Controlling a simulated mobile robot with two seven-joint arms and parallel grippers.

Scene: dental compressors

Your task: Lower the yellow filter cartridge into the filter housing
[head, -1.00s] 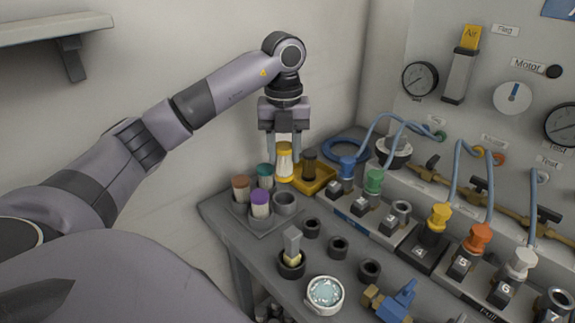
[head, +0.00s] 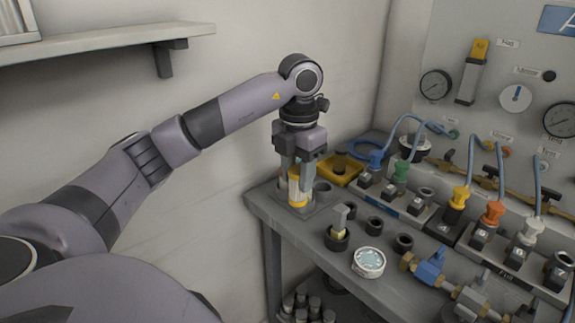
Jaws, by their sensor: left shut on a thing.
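The yellow filter cartridge (head: 298,190), pale with yellow bands, is upright between the fingers of my left gripper (head: 297,176). The gripper points down and is shut on it. The cartridge shows in front of the grey rack (head: 287,213) at the table's left corner; I cannot tell whether its lower end touches anything. The gripper and cartridge hide most of the rack's other cartridges. An open grey cup (head: 322,189) stands just right of the cartridge. I cannot tell which holder is the filter housing. My right gripper is not in view.
A yellow tray (head: 327,177) lies behind the gripper. Numbered blocks with hoses fill the right side. A wall shelf (head: 110,38) is at upper left.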

